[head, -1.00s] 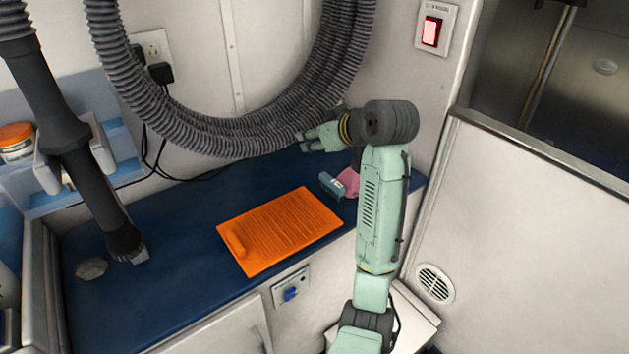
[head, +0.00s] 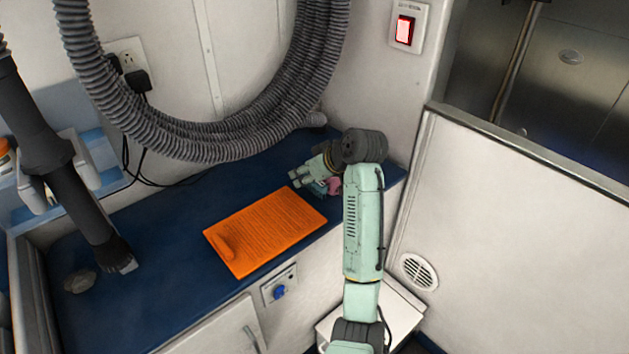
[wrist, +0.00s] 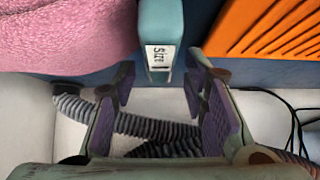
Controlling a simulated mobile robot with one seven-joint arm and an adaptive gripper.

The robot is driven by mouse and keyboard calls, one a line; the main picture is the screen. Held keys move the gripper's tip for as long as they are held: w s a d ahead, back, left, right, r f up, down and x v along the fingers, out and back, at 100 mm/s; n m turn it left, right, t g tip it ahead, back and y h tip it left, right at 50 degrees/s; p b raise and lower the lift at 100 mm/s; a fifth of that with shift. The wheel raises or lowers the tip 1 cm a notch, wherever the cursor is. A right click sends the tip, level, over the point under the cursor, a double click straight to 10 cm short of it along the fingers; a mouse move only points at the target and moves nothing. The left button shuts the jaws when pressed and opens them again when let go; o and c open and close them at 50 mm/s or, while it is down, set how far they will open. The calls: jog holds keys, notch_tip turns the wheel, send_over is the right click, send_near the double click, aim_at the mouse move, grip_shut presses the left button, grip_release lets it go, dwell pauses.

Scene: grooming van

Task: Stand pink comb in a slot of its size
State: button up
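I cannot make out a pink comb in either view. My gripper (head: 298,180) is low over the back right of the blue counter. In the wrist view its two fingers (wrist: 160,95) are apart with nothing between them. A teal block (wrist: 162,25) with a white label reading "Size" lies just beyond the fingertips, roughly in line with the gap. In the head view my gripper partly hides it. A fuzzy pink cloth-like thing (wrist: 65,35) lies left of the block in the wrist view; it also shows in the head view (head: 334,186). No slots are clearly visible.
An orange ridged mat (head: 270,228) lies on the blue counter (head: 165,225), left of my gripper. A grey corrugated hose (head: 200,142) hangs above the back. A dark nozzle (head: 90,215) and grey stone-like thing (head: 80,282) are at left. The counter between is clear.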

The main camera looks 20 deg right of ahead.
jog(key=shift+w+a+f, duration=0.15)
jog(key=shift+w+f, duration=0.3)
jog(key=shift+c, duration=0.4)
grip_shut()
